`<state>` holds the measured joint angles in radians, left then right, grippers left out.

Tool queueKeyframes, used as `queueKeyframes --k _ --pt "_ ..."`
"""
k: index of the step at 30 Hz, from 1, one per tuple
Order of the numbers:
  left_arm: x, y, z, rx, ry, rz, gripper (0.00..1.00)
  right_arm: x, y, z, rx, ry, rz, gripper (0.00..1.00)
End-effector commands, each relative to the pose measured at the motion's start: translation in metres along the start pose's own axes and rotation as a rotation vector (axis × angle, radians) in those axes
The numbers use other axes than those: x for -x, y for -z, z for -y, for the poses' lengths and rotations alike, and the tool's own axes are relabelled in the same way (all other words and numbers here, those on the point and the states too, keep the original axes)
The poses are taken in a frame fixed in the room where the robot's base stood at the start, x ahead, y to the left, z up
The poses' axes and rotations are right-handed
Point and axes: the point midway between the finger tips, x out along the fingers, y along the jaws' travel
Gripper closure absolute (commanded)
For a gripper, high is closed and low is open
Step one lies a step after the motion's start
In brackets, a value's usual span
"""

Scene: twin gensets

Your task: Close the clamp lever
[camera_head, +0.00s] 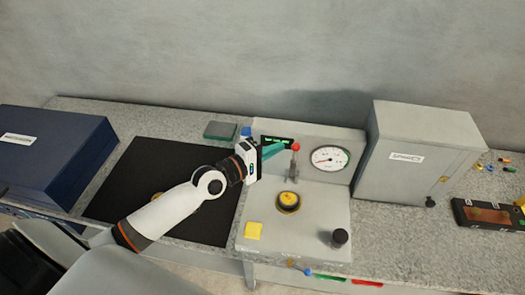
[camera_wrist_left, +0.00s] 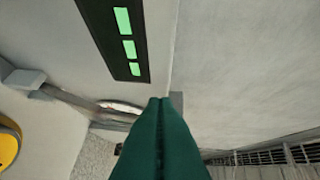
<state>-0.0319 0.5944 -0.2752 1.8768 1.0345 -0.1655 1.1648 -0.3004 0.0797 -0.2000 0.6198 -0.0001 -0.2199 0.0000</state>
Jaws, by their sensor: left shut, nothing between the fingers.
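The clamp lever (camera_head: 294,160) is a grey upright post with a red ball knob (camera_head: 296,147) on top, on the grey panel unit left of the round gauge. My left gripper (camera_head: 284,144) reaches in from the left, its green fingers shut and empty. In the head view the fingertips are close to the left of the red knob; I cannot tell whether they touch. In the left wrist view the shut fingers (camera_wrist_left: 160,103) point forward, and a grey bar (camera_wrist_left: 75,98), possibly part of the lever, shows to their left. The red knob is not visible there. My right gripper is not in view.
A grey cabinet (camera_head: 410,160) stands right. A blue box (camera_head: 50,150) and black mat (camera_head: 115,185) lie left.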

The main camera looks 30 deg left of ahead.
Motion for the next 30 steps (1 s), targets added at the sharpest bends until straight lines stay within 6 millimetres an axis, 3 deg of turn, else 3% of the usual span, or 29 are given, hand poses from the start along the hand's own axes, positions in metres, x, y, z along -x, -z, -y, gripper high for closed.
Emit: queueKeyframes --k 3,9,21,30 --pt "-0.019 0.0 0.002 0.0 0.001 0.0 1.0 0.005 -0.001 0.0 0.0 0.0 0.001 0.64" --pt "-0.035 0.0 0.001 0.0 0.0 0.0 1.0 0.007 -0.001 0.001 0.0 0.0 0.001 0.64" --pt "-0.036 0.001 -0.001 -0.002 0.0 -0.001 1.0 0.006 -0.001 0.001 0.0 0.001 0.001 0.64" --pt "-0.03 0.006 -0.005 -0.037 0.037 -0.001 1.0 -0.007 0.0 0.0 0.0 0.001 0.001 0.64"
